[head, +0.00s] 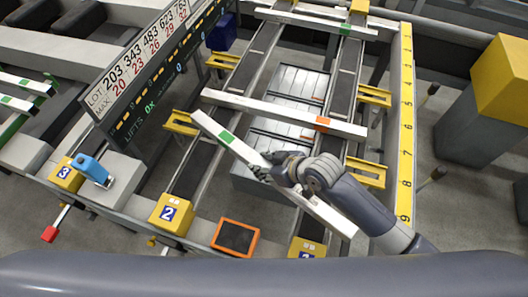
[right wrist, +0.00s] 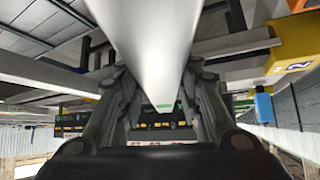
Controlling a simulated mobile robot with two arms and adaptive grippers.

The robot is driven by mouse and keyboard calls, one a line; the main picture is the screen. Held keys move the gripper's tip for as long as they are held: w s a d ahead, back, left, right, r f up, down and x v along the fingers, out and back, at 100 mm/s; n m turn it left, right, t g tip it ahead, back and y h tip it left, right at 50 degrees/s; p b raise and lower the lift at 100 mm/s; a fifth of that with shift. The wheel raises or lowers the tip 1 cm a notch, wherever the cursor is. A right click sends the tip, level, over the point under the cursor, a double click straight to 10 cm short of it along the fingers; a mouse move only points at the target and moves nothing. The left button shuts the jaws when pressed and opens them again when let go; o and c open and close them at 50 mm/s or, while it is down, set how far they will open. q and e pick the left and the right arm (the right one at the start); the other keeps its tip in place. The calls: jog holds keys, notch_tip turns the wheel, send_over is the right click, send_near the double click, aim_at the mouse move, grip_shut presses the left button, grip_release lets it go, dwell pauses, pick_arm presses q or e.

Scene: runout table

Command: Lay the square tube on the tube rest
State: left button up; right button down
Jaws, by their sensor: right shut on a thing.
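A white square tube (head: 208,125) with a green band lies slantwise across the head view, from the middle left to the lower right. My right gripper (head: 272,170) is shut on it near its middle. In the right wrist view the tube (right wrist: 150,45) runs between the two fingers of the gripper (right wrist: 158,100). The tube appears held above the rails; the exact gap cannot be told. Yellow brackets stand in pairs beside the rails, one at the left (head: 180,122) and one at the right (head: 368,171). Which part is the tube rest is unclear. My left gripper is out of view.
A white tube with an orange band (head: 290,115) lies across the dark rails, and another with a green band (head: 320,24) lies farther back. A sign board (head: 150,65) stands at left. An orange-rimmed tray (head: 235,238) sits in front. A yellow-topped post (head: 500,75) stands right.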

jog(key=s+r+b, duration=0.1)
jog(key=s, duration=0.7)
jog(key=shift+s, duration=0.4)
